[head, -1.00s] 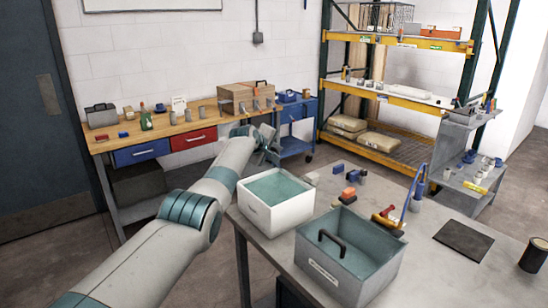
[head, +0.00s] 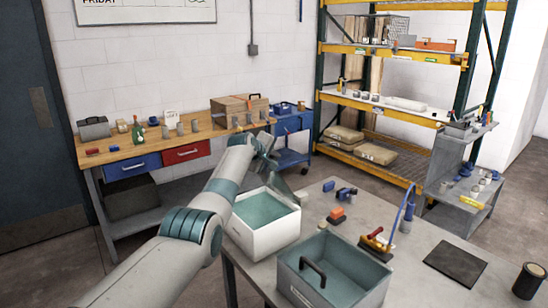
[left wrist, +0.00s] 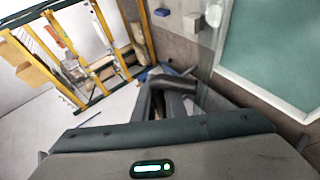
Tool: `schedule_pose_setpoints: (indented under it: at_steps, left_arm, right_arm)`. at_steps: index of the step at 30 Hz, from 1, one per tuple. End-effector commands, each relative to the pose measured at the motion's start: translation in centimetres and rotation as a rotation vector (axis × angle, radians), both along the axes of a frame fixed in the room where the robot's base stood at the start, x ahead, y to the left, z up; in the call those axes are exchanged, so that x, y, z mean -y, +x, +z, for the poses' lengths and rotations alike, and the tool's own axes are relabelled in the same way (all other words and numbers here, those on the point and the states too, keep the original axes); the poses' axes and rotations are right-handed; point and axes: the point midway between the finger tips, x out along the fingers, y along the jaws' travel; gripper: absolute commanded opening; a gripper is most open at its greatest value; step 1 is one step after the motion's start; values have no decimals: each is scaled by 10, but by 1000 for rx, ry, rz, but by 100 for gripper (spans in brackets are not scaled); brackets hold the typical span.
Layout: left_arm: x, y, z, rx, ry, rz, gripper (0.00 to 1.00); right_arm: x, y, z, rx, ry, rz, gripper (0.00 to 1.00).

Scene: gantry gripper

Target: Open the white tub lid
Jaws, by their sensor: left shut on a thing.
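The white tub (head: 262,238) stands on the near table, with a teal surface inside its rim. In the left wrist view its rim (left wrist: 268,95) runs along the right side. My left gripper (head: 266,158) is above and beyond the tub's far edge. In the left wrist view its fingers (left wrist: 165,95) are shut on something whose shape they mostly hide. A pale grey-green piece (head: 281,185) shows below the gripper at the tub's far corner; I cannot tell whether it is the lid. My right gripper is not in view.
A grey tub (head: 325,291) with a black handle stands close to the right of the white tub. Small blue and orange parts (head: 338,214) and a red-and-yellow tool (head: 376,240) lie behind. A black mat (head: 456,262) and a dark cup (head: 528,281) are at right.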

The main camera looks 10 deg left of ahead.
Motion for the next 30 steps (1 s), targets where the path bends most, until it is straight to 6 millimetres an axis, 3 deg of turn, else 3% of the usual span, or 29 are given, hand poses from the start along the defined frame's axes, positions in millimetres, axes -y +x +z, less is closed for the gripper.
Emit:
schedule_pose_setpoints:
  at_steps: [1, 27, 28, 30]
  left_arm:
    - [4, -2, -12, -18, 0, -6, 0]
    - [6, -3, -13, -21, -1, -9, 0]
    - [6, -3, -13, -20, -1, -9, 18]
    - [6, -3, -13, -20, -1, -8, 18]
  right_arm:
    - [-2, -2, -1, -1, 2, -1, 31]
    - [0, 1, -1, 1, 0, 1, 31]
    - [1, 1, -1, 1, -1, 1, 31]
    - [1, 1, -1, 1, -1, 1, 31]
